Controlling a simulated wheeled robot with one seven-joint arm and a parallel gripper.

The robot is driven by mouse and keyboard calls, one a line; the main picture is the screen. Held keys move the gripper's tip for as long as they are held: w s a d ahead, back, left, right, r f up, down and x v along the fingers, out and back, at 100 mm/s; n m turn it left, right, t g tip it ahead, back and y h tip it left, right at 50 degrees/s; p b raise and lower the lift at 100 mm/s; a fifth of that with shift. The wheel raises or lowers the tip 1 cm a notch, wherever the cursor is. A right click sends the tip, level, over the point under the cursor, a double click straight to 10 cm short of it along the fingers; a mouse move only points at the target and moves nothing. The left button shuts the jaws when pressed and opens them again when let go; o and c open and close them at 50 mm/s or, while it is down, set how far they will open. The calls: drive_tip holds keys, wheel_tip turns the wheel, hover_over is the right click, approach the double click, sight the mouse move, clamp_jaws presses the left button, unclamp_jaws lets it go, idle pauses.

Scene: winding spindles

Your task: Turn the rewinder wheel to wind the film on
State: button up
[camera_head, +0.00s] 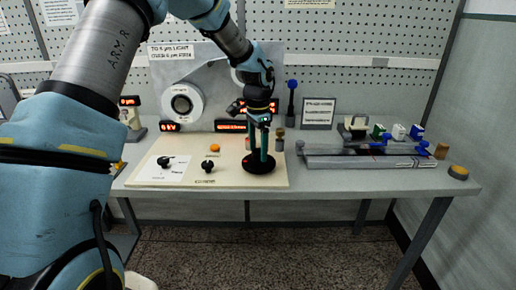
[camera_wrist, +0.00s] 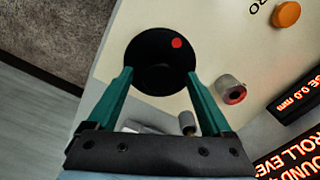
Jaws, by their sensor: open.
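The black round wheel (camera_head: 259,168) lies flat on the front right of the cream console. It also shows in the wrist view (camera_wrist: 158,62), with a red dot on its upper right part. In the wrist view my gripper (camera_wrist: 160,74) has one fingertip near each side of the wheel's rim. I cannot tell whether the fingers touch it. A white reel (camera_head: 182,103) with a dark hub is on the upright panel; another reel behind my arm is mostly hidden.
A small grey cylinder with a red face (camera_wrist: 231,89) stands near my right finger. A metal rail fixture (camera_head: 370,161) fills the bench's right side.

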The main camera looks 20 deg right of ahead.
sight(258, 151)
wheel_tip(258, 151, up, 11)
drive_tip(key=b, duration=0.2)
drive_tip(key=shift+f, duration=0.2)
idle(1.3)
drive_tip(key=s+a+f+n, duration=0.15)
drive_tip(key=a+n, duration=0.25)
drive_tip(key=a, duration=0.7)
drive_tip(key=a+f+n, duration=0.2)
drive_tip(key=a+n, duration=0.2)
drive_tip(key=a, duration=0.7)
drive_tip(key=s+a+f+n, duration=0.2)
drive_tip(key=s+a+n, duration=0.2)
drive_tip(key=a, duration=0.3)
drive_tip(key=s+a+f+n+t, duration=0.1)
drive_tip(key=s+a+n, duration=0.3)
drive_tip(key=a, duration=0.3)
drive_tip(key=shift+s+a+f+n+t, duration=0.25)
drive_tip(key=shift+s+f+n+t, duration=0.1)
drive_tip(key=shift+s, duration=0.45)
